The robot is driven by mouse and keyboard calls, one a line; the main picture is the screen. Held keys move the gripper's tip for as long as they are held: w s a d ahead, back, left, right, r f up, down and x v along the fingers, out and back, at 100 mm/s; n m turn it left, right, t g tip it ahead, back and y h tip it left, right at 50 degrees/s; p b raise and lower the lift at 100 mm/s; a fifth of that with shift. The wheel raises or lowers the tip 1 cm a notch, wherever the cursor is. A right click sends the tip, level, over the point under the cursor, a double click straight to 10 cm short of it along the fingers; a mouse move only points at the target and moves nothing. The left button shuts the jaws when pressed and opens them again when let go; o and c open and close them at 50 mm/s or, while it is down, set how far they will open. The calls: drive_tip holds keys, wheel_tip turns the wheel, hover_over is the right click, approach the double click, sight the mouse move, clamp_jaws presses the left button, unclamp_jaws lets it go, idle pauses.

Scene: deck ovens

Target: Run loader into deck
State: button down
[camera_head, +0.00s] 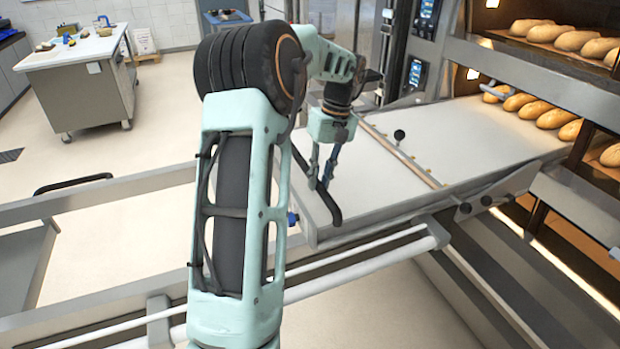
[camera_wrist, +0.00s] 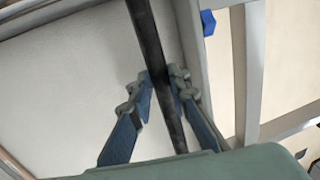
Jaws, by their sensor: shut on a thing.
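The loader (camera_head: 455,140) is a flat, pale board in a grey frame, lying level. Its far right end meets the oven deck (camera_head: 590,165), where several loaves (camera_head: 535,109) sit. A black bar handle (camera_head: 331,208) runs along its near left end. My gripper (camera_head: 323,183) is shut on this handle, one finger on each side. In the wrist view the dark handle (camera_wrist: 150,45) passes between the blue-tipped fingers (camera_wrist: 158,88), with the pale loader surface (camera_wrist: 60,70) to the left. The deck's inside is partly hidden by the oven front.
Loaves (camera_head: 560,35) fill an upper deck. A worktable (camera_head: 80,85) stands back left, with clear floor (camera_head: 150,120) between.

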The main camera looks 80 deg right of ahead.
drive_tip(key=shift+s+d+r, duration=0.2)
drive_tip(key=shift+s+d, duration=0.3)
drive_tip(key=shift+s, duration=0.1)
drive_tip(key=c, duration=1.8)
unclamp_jaws()
drive_tip(key=shift+s+d, duration=0.1)
drive_tip(key=shift+f, duration=0.1)
drive_tip(key=r, duration=0.4)
drive_tip(key=s+r, duration=0.1)
drive_tip(key=r, duration=0.3)
drive_tip(key=d+r, duration=0.1)
drive_tip(key=r, duration=0.2)
drive_tip(key=shift+s+r, duration=0.3)
drive_tip(key=shift+r, duration=0.1)
